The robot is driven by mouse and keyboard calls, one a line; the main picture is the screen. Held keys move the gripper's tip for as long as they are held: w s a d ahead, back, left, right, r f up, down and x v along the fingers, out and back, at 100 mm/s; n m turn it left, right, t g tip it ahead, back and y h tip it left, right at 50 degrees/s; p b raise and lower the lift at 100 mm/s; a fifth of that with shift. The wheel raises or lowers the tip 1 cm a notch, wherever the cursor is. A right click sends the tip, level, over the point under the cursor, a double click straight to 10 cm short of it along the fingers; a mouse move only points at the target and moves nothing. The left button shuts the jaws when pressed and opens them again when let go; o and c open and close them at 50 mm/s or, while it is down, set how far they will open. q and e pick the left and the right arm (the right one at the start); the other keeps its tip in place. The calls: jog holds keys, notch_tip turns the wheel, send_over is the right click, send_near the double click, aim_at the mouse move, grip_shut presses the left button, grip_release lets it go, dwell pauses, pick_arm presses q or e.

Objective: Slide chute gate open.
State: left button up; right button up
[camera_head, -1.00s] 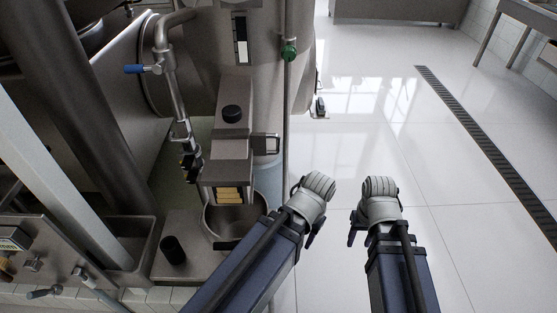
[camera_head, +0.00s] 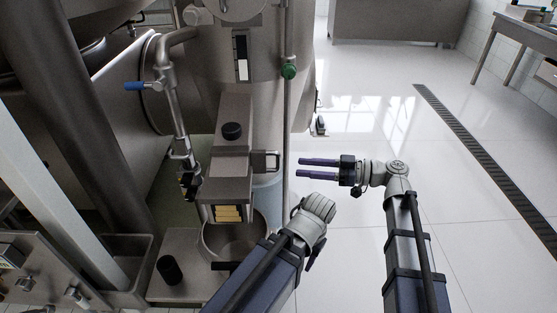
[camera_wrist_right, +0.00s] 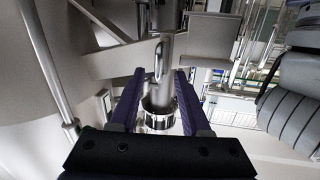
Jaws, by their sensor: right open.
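The metal chute (camera_head: 233,150) slopes down the front of the separator, with a black knob (camera_head: 232,131) on top and yellow material (camera_head: 228,213) at its lower mouth. A squared metal gate handle (camera_head: 272,161) sticks out from the chute's right side. My right gripper (camera_head: 300,168) is open and empty, its two fingers pointing left toward the handle, with a gap between. In the right wrist view a shiny upright loop (camera_wrist_right: 158,60), which looks like the handle, shows between and beyond the open fingers. My left arm reaches in below the chute; its gripper's fingers are not visible.
A round metal container (camera_head: 212,241) stands under the chute mouth. A blue-handled valve (camera_head: 134,86) is at left. The floor at right is clear.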

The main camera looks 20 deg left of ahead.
aim_at(279, 159)
jog(key=shift+n+y, duration=0.3)
jog(key=shift+s+a+r, duration=0.1)
jog(key=shift+a+r, duration=0.1)
jog(key=shift+a, duration=1.15)
jog(key=shift+s+a+r, duration=0.1)
jog(key=shift+a+r, duration=0.1)
jog(key=shift+a, duration=1.1)
jog(key=shift+a+r, duration=0.2)
jog(key=shift+a, duration=1.15)
jog(key=shift+c, duration=0.3)
grip_shut()
jog(key=shift+w+r, duration=0.1)
jog(key=shift+w, duration=0.1)
